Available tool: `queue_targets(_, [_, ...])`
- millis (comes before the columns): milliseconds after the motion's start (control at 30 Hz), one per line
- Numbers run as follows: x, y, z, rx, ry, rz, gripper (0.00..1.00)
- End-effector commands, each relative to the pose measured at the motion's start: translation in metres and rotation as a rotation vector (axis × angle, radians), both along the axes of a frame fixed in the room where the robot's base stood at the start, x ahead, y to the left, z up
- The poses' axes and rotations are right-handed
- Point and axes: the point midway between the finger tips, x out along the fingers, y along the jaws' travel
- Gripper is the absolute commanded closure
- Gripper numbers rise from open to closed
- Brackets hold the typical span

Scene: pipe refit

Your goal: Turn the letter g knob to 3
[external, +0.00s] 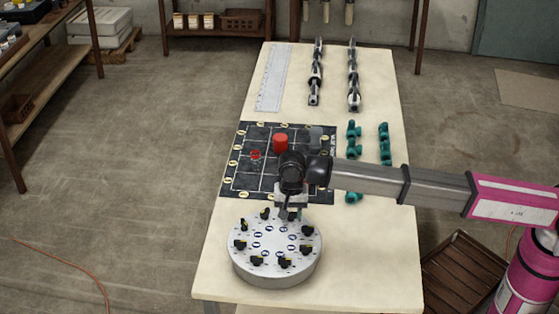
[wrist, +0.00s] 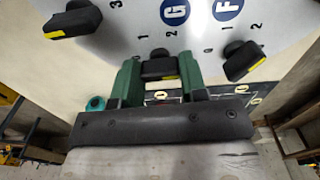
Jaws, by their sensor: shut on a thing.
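A round grey knob panel (external: 275,278) lies on the near end of the table, with several black knobs in a ring and blue letter discs inside it. In the wrist view, the black G knob (wrist: 158,66) with a yellow mark sits below the blue G disc (wrist: 175,10). The numbers 1 and 2 show beside it; its 3 cannot be made out. My gripper (wrist: 160,68) has its green fingers closed on either side of this knob. In the external view, my gripper (external: 289,213) is at the panel's far edge, and hides the gripped knob.
The F knob (wrist: 244,61) is close to the right of my fingers, and another knob (wrist: 74,20) is to the left. A black grid mat (external: 238,170) with a red cylinder (external: 280,142) lies behind the panel. Teal fittings (external: 352,152) stand at the right.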

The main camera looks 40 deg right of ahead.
Motion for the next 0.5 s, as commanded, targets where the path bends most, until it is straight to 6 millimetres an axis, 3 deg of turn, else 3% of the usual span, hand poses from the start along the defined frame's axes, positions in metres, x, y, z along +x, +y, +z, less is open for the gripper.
queue_targets(33, [0.0008, 0.0012, 0.0012, 0.002, -0.002, 0.001, 0.84])
queue_targets(67, [0.0008, 0.0012, 0.0012, 0.002, -0.002, 0.001, 0.54])
queue_targets(100, [0.0007, 0.0011, 0.0011, 0.002, -0.002, 0.001, 0.41])
queue_targets(133, [0.0007, 0.001, 0.0011, 0.001, -0.001, 0.001, 0.35])
queue_targets(500, [0.0006, 0.0007, 0.0056, 0.001, -0.001, 0.001, 0.35])
